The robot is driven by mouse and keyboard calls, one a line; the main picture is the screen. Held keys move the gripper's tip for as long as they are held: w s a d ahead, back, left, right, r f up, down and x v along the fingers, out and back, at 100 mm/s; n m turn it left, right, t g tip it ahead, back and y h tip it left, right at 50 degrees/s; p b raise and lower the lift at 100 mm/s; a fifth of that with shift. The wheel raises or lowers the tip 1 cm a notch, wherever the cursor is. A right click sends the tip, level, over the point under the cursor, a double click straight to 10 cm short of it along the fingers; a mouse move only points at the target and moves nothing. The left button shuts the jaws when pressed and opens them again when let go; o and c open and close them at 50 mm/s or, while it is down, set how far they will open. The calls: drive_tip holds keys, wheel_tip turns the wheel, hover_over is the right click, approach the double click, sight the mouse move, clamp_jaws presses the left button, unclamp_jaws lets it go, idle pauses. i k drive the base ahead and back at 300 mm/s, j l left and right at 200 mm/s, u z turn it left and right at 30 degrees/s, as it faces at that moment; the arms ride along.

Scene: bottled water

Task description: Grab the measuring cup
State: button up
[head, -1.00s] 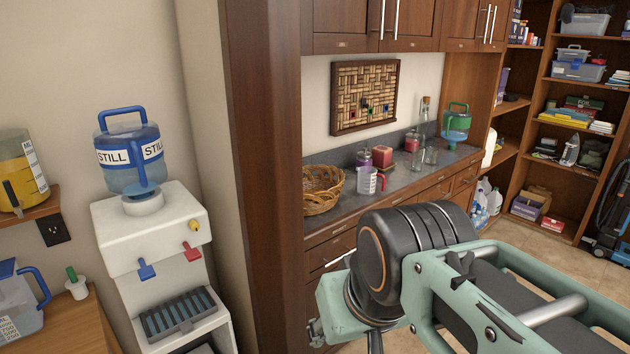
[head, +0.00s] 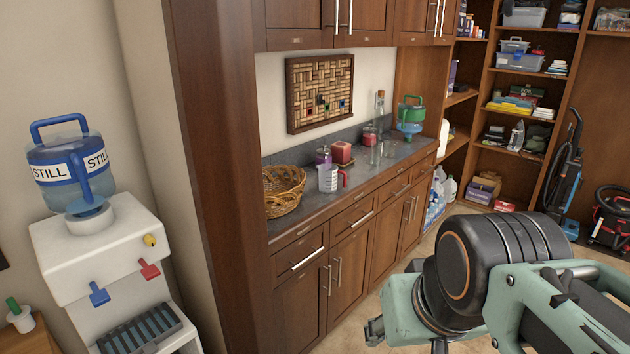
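The measuring cup (head: 328,179) is clear with a red handle on its right side. It stands upright on the dark counter (head: 300,203), just right of a wicker basket (head: 283,190). Nothing covers it in the head view. My arm reaches across the lower right of the picture, well apart from the cup and nearer to the camera.
Behind the cup stand a purple jar (head: 323,156), a red candle (head: 342,152) and glassware. A green-handled water jug (head: 411,116) is at the counter's far end. A wooden pillar (head: 215,170) and a water dispenser (head: 95,250) stand at left. Some floor shows beyond my arm.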

sight(333, 180)
drive_tip(key=i+l+u, duration=0.2)
drive_tip(key=i, duration=0.35)
drive_tip(key=i+u, duration=0.2)
drive_tip(key=i, duration=0.35)
drive_tip(key=i+l+u, duration=0.2)
drive_tip(key=i, duration=0.3)
drive_tip(key=l, duration=0.1)
